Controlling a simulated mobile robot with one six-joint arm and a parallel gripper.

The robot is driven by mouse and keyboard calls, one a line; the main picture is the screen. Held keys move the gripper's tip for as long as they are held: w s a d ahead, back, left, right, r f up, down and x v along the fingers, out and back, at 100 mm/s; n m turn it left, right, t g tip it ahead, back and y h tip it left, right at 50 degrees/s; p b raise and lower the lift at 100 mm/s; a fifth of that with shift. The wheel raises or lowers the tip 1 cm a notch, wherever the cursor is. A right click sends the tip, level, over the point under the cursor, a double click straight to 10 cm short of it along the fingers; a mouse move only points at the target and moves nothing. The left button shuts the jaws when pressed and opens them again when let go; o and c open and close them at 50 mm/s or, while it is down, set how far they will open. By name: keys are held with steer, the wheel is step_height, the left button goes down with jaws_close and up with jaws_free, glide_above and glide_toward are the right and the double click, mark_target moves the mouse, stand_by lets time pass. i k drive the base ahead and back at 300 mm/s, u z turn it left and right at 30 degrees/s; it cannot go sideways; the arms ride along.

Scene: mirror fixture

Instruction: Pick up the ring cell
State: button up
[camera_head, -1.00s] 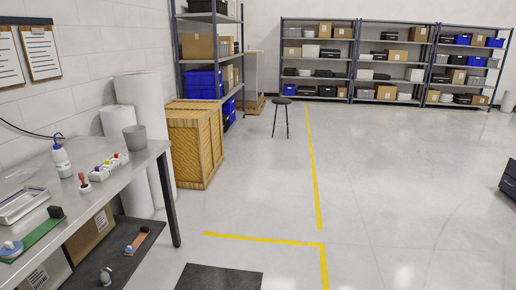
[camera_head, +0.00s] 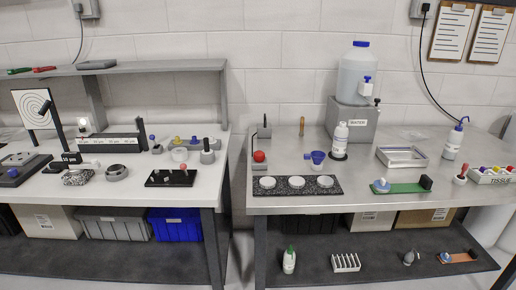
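A short, dark grey ring (camera_head: 117,172), the thing here that looks like a ring cell, lies flat on the white left bench (camera_head: 130,202) near its front. It stands apart from its neighbours, between a small speckled block (camera_head: 77,177) on its left and a black plate with a red-topped post (camera_head: 172,179) on its right. Nothing covers it. My gripper is not in view.
Behind the ring are a long black rail fixture (camera_head: 108,143) and a target board (camera_head: 35,110). Several small knobbed pieces stand to its right. A gap separates this bench from the steel right bench (camera_head: 390,203). Bins (camera_head: 112,224) sit below.

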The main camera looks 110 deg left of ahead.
mark_target(178, 154)
steer(key=z, duration=0.75)
steer(key=k, duration=0.15)
steer(key=u, duration=2.9)
steer(key=k, duration=0.2)
steer(key=u, duration=2)
steer(key=k, duration=0.25)
steer(key=u, duration=1.3)
